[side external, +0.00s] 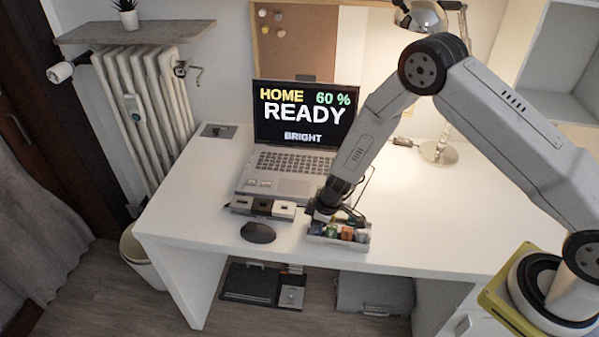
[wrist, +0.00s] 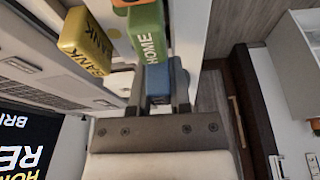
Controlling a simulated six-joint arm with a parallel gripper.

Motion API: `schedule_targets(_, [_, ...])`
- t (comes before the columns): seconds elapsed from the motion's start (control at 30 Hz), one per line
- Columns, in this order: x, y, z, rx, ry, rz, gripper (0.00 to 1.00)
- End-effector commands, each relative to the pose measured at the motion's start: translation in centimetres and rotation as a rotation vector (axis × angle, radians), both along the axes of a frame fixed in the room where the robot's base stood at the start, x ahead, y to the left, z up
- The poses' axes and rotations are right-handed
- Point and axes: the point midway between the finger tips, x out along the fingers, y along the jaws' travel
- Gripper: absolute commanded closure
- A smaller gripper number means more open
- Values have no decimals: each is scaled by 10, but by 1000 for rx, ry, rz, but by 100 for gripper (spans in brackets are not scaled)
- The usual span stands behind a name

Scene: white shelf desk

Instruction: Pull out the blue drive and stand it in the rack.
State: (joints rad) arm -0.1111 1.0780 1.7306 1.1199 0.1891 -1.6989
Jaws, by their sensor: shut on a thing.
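My gripper (wrist: 159,92) is shut on the blue drive (wrist: 158,78), with one finger on each side of it. In the side view my gripper (side external: 322,214) is low over the left end of the small grey rack (side external: 338,243) at the desk's front edge. A green drive (wrist: 147,35) labelled HOME stands just beyond the blue one. A yellow drive (wrist: 85,42) labelled BANK is to the left, and part of an orange drive (wrist: 128,3) shows at the top edge. I cannot tell whether the blue drive's base touches the rack.
The open laptop (side external: 290,170) stands behind, its screen reading HOME 60 % READY BRIGHT. A black mouse (side external: 258,232) is left of the rack. The desk right of the rack (side external: 430,225) is clear.

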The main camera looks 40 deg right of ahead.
Motion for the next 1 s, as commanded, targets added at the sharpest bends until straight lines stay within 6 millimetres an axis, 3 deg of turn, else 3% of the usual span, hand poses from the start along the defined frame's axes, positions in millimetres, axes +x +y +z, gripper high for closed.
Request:
schedule_targets(0.4, [0,0,-8,0,1,1,100])
schedule_targets(0.43, [0,0,-8,-1,1,1,73])
schedule_targets(0.5, [0,0,-8,-1,1,1,51])
schedule_targets(0.57, [0,0,-8,0,1,1,35])
schedule_targets(1.0, [-1,-1,-3,0,0,0,35])
